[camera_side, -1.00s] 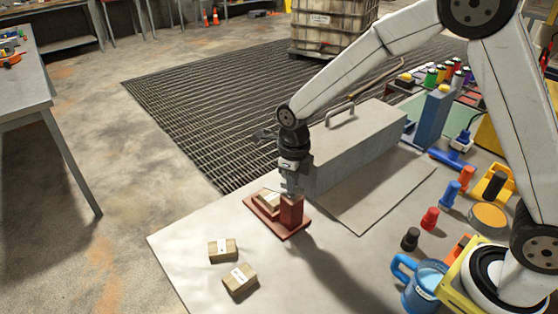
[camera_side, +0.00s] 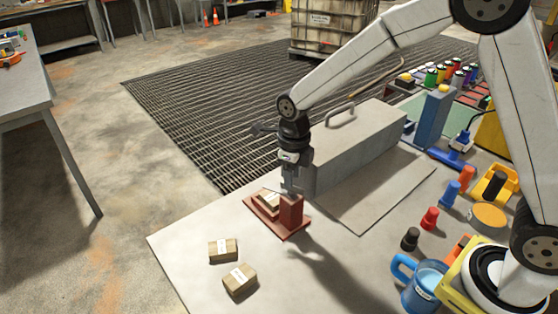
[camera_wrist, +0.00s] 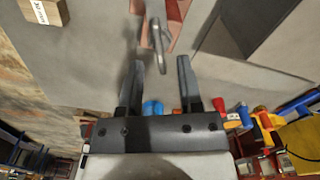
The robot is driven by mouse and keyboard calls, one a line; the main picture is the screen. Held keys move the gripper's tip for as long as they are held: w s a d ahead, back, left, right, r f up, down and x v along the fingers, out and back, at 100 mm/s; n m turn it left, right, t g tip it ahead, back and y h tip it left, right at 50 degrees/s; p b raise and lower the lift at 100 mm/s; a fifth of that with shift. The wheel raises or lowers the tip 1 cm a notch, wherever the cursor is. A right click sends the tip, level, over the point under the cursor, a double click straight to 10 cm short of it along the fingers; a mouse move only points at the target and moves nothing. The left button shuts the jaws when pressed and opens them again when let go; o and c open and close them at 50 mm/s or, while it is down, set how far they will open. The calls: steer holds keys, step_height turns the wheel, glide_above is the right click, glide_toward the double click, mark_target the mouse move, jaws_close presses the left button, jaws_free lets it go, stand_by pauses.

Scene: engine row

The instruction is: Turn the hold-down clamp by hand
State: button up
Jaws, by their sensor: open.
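The red fixture (camera_side: 291,211) stands near the back left of the light work table, with a labelled wooden block (camera_side: 267,203) on its plate behind the upright post. The grey hold-down clamp (camera_wrist: 158,40) shows in the wrist view as a slim bar over the red part. In the side view it is small and hard to tell from my fingers. My gripper (camera_wrist: 160,66) is open and empty. Its two dark fingers point at the clamp, whose near end lies just beyond the fingertips, between their lines. In the side view my gripper (camera_side: 289,184) is right above the post.
Two loose labelled blocks (camera_side: 223,250) (camera_side: 239,281) lie in front of the fixture. A long grey box (camera_side: 355,150) with a handle stands close behind it to the right. A blue mug (camera_side: 420,285) and coloured pegs (camera_side: 430,219) stand at the right.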

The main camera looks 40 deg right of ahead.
steer(key=shift+r, duration=3)
